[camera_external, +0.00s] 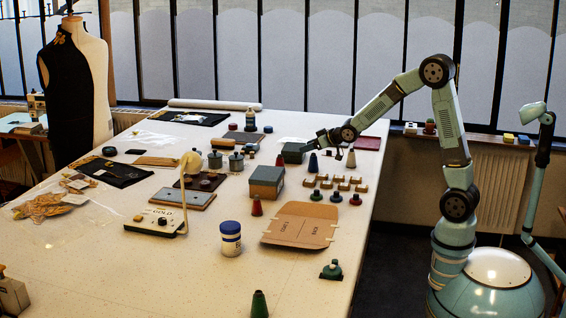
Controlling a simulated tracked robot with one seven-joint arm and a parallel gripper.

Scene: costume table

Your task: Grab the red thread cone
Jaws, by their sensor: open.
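A red thread cone (257,207) stands upright on the white table, just in front of a grey-topped cardboard box. A second, smaller red cone-like piece (280,160) stands further back, near a dark green box. My gripper (308,147) is open, reaching in from the right over the far right part of the table. It is just above and left of a dark blue cone (313,164), apart from both red pieces. Its fingers are small and dark here, and I see nothing between them.
The grey-topped box (266,182) stands between my gripper and the nearer red cone. A cream cone (351,159), wooden blocks (340,184) and small spools lie to the right. A brown card pattern (300,226) and a white jar (230,240) lie nearer.

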